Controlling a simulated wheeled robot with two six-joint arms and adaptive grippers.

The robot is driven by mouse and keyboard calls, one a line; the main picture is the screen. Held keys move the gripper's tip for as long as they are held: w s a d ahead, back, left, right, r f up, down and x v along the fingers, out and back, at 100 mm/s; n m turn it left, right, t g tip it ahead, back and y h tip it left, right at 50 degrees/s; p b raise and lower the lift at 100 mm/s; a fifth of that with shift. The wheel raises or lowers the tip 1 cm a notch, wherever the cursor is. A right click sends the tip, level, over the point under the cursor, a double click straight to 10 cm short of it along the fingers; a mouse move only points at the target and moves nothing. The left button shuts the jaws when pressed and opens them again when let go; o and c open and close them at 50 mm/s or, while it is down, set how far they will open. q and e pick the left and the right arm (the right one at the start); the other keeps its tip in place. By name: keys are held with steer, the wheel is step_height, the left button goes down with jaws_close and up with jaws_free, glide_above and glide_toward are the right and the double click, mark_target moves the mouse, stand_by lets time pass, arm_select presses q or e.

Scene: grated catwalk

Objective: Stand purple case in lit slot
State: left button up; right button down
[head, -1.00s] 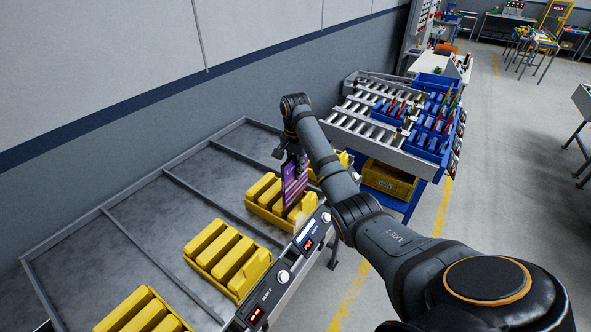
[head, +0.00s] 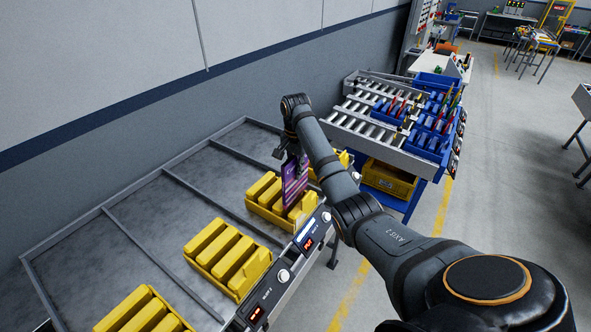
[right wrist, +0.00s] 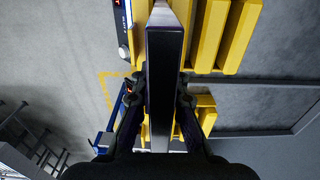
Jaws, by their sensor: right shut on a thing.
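The purple case (head: 292,183) hangs roughly upright from my right gripper (head: 291,156) in the head view. Its lower end overlaps the yellow slotted rack (head: 263,206); I cannot tell whether it is inside a slot or just above. In the right wrist view, my right gripper (right wrist: 160,103) is shut on the case (right wrist: 165,85), seen edge-on and dark, between the two fingers. The case hides part of the yellow rack (right wrist: 209,35) beyond it. A label panel with a red display (head: 308,243) is on the rail in front of this rack. My left gripper is out of view.
More yellow racks stand along the grey shelf (head: 135,215), one nearer (head: 228,260) and one at the bottom (head: 145,312). Beyond is a roller stand with blue bins (head: 432,120) and a yellow crate (head: 388,180) below.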

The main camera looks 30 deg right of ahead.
mark_target(295, 188)
steer(key=shift+f+b, duration=0.85)
steer(key=shift+f, duration=3.2)
steer(key=c, duration=0.9)
jaws_free()
steer(key=shift+r+p, duration=1.1)
steer(key=shift+r, duration=2.95)
